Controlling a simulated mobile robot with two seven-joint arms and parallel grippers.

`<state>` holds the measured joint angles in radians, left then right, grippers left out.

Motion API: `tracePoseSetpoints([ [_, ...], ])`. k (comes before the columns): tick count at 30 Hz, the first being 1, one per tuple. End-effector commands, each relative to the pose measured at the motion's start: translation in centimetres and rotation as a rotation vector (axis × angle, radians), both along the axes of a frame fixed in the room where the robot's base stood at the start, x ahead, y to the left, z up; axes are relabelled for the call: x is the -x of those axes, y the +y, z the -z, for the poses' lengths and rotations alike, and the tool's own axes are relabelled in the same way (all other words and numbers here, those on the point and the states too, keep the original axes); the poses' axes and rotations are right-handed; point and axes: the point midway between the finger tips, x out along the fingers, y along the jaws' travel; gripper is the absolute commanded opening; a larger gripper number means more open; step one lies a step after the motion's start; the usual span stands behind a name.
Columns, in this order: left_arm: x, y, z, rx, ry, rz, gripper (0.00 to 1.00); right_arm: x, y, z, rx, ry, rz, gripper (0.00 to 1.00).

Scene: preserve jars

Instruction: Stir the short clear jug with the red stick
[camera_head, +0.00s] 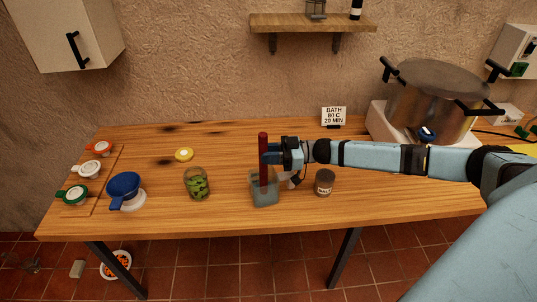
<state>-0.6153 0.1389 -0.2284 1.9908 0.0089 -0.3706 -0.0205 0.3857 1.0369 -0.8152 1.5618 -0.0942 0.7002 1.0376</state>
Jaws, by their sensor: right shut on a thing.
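The short clear jug (265,196) stands on the wooden table near its front edge, with greyish contents. My right gripper (270,154) is shut on the red stick (263,145). The stick is nearly upright, its top above the gripper and its lower end inside the jug's opening. I cannot tell whether the stick touches the jug's bottom. My right arm comes in from the right, above the table. My left gripper is not in view.
A small dark labelled tin (324,183) stands right of the jug, below my arm. A glass jar of green pieces (197,184) stands to its left. A blue funnel-like thing (124,188) and several lids are further left. A big pot (433,95) stands at the back right.

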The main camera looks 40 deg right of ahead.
Motion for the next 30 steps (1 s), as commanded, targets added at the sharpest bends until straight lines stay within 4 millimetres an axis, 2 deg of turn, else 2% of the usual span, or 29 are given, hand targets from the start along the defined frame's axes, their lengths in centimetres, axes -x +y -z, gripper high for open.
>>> tracePoseSetpoints([
  [1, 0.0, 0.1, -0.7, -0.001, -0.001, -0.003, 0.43, 0.0, 0.0, -0.8, 0.0, 0.0, 0.0, 0.0],
  [22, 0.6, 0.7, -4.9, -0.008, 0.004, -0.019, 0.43, 0.0, 0.0, -6.4, 0.0, 0.0, 0.0, 0.0],
  [30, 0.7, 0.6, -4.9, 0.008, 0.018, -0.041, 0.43, 0.0, 0.0, -8.3, 0.001, -0.001, 0.0, 0.0],
])
